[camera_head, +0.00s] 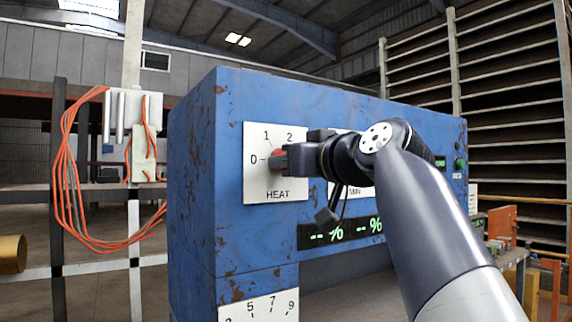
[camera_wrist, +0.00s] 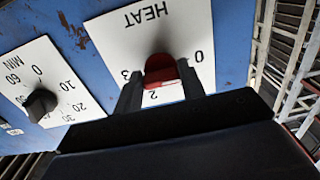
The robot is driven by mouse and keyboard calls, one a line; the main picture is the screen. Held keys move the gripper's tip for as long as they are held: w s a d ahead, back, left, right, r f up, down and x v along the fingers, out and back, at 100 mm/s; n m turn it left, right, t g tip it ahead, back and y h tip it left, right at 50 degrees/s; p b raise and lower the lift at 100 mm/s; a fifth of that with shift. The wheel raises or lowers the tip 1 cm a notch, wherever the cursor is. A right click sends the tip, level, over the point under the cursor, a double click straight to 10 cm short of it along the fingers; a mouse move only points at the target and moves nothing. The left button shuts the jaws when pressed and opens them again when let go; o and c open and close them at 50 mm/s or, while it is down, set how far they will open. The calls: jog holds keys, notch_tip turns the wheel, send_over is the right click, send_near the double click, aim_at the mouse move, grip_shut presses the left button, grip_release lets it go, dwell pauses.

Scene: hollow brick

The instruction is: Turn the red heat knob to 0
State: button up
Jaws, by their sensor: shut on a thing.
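The red heat knob (camera_head: 277,160) sits on a white plate (camera_head: 257,185) marked HEAT on the blue machine front. In the head view 0, 1 and 2 show on the plate, and my gripper (camera_head: 283,159) covers its right part. In the wrist view, the plate appears upside down, and the red knob (camera_wrist: 163,72) lies between the two dark fingers of my gripper (camera_wrist: 160,85). They are shut on it. The 0 shows beside the right finger, the 3 by the left, and the 2 below the knob. I cannot tell which mark the knob points at.
A black knob (camera_wrist: 41,104) on a white MIN dial stands beside the heat plate. Green percent displays (camera_head: 340,231) are below. Another numbered plate (camera_head: 258,307) is lower on the machine. Orange cables (camera_head: 68,185) hang at left, apart from the arm.

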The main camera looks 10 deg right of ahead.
dwell(0.3)
jog(key=o, duration=1)
jog(key=v, duration=1)
jog(key=shift+s+d, duration=0.15)
jog(key=shift+s, duration=0.2)
jog(key=shift+w, duration=0.1)
jog(key=x, duration=1)
jog(key=shift+w, duration=0.3)
